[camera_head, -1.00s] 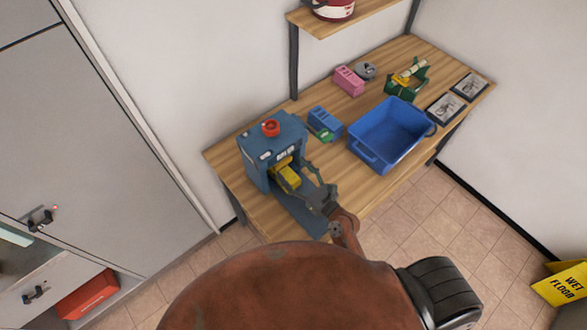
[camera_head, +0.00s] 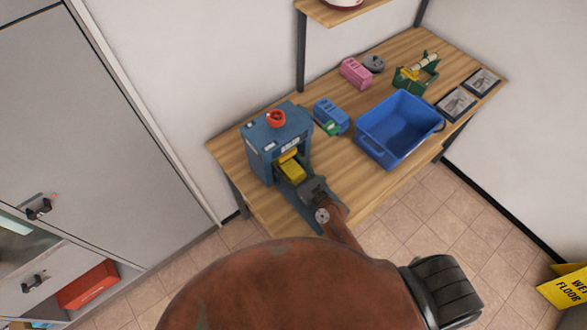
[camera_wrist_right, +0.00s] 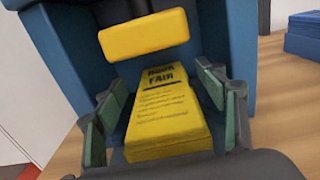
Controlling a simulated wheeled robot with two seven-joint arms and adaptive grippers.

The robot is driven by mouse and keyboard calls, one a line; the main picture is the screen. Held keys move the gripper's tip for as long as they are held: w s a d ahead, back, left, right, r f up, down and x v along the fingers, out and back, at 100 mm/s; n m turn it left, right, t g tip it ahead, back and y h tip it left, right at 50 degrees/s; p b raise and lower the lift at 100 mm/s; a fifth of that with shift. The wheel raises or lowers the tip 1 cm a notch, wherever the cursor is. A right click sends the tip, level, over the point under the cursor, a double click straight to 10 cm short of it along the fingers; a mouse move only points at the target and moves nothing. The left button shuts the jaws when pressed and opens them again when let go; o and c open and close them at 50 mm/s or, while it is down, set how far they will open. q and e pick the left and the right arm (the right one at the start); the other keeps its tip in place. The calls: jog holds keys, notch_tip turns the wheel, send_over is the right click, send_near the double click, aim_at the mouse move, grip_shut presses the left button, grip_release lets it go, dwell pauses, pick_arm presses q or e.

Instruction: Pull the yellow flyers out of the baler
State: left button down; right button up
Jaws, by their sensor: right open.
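The blue baler (camera_head: 262,148) with a red knob on top stands at the left end of the wooden table. The yellow flyers (camera_head: 291,170) lie as a stack in its front opening. In the right wrist view the flyers (camera_wrist_right: 168,110) show printed text, below a separate yellow block (camera_wrist_right: 144,35) in the baler. My right gripper (camera_head: 297,179) is at the opening. Its green-padded fingers (camera_wrist_right: 163,108) are spread on either side of the stack, with a gap visible at least on the right. My left gripper is not in view.
A blue bin (camera_head: 398,130) stands open and empty right of the baler. A small blue box (camera_head: 331,113) with a green part stands between them. A pink item (camera_head: 355,73) and a green holder (camera_head: 415,74) are at the back. A yellow wet-floor sign (camera_head: 565,288) is at lower right.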

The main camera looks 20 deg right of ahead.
jog(key=shift+w+a, duration=0.15)
jog(key=shift+w, duration=0.4)
jog(key=shift+c, duration=0.4)
jog(key=c, duration=1.6)
jog(key=shift+o, duration=0.2)
